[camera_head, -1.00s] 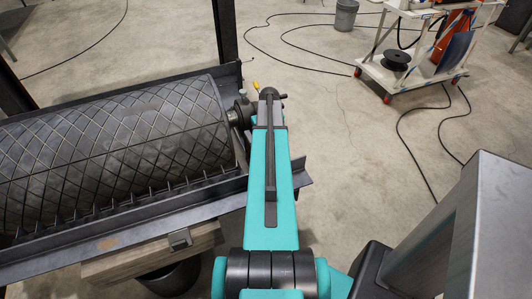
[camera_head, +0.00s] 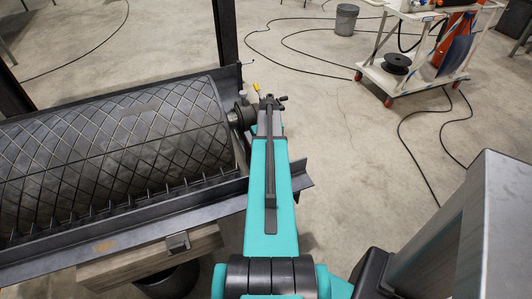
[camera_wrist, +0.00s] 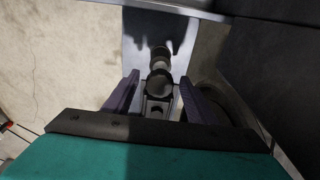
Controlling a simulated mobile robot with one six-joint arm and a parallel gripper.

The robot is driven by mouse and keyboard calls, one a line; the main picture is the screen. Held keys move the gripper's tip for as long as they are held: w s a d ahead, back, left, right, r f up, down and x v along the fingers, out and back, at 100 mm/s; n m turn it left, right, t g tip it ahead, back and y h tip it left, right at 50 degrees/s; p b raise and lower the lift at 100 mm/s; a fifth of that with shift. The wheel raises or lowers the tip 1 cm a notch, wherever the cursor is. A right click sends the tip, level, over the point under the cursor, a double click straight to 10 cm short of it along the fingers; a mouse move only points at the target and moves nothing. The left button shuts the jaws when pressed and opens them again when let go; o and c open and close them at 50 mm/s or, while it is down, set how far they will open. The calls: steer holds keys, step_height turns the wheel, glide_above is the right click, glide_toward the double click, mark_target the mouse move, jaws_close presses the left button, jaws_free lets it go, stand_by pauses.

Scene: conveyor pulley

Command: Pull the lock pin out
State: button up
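In the wrist view, a dark round knob (camera_wrist: 160,82), which looks like the head of the lock pin, sits between the two purple fingers of my gripper (camera_wrist: 159,88). A narrow gap seems to show on each side of the knob, so the fingers look open around it. A second dark round part (camera_wrist: 160,55) lies just beyond it, in shadow. In the head view, my gripper (camera_head: 269,101) is at the far end of my teal arm, beside the drum's shaft end (camera_head: 242,112). The pin itself cannot be made out there.
The mesh-patterned pulley drum (camera_head: 110,150) lies left of my arm in a dark steel frame (camera_head: 120,227). A small yellow-tipped part (camera_head: 256,87) is near the shaft. A white cart (camera_head: 415,75) and cables stand on open floor to the right.

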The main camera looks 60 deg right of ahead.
jaws_close()
steer(key=shift+r+p, duration=0.4)
steer(key=shift+r, duration=0.4)
stand_by(1.1)
step_height(320, 180, up, 10)
steer(key=p, duration=0.5)
stand_by(2.2)
